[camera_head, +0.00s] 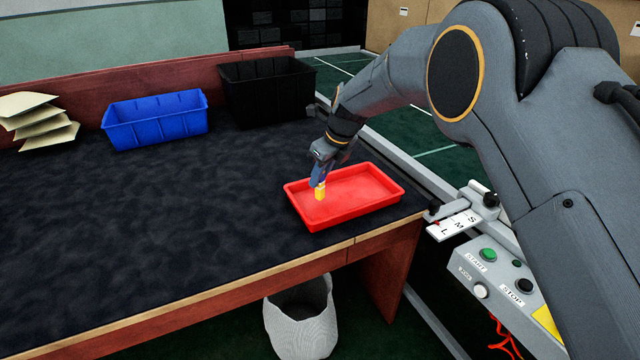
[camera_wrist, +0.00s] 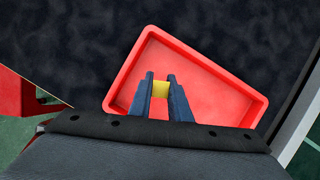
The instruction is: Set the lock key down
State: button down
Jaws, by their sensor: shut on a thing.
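The lock key shows as a small yellow piece (camera_head: 320,191) at the tip of my gripper (camera_head: 318,184). In the wrist view the yellow key (camera_wrist: 161,89) sits between the two blue fingers of my gripper (camera_wrist: 161,84), which are shut on it. The rest of the key's shape is hidden. My gripper points down over the left part of a red tray (camera_head: 362,209), which also shows in the wrist view (camera_wrist: 232,104). I cannot tell whether the key touches the tray floor.
The tray sits at the right front corner of the dark table (camera_head: 130,235). A blue bin (camera_head: 155,122), a black bin (camera_head: 268,95) and stacked cream sheets (camera_head: 42,120) stand at the back. A control box (camera_head: 490,275) is at the right. The table's middle is clear.

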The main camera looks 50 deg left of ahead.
jog(key=shift+f, duration=1.35)
jog(key=c, duration=1.6)
grip_release()
jog(key=shift+f, duration=0.1)
jog(key=shift+c, duration=0.2)
jog(key=b+v, duration=0.1)
jog(key=v, duration=1.1)
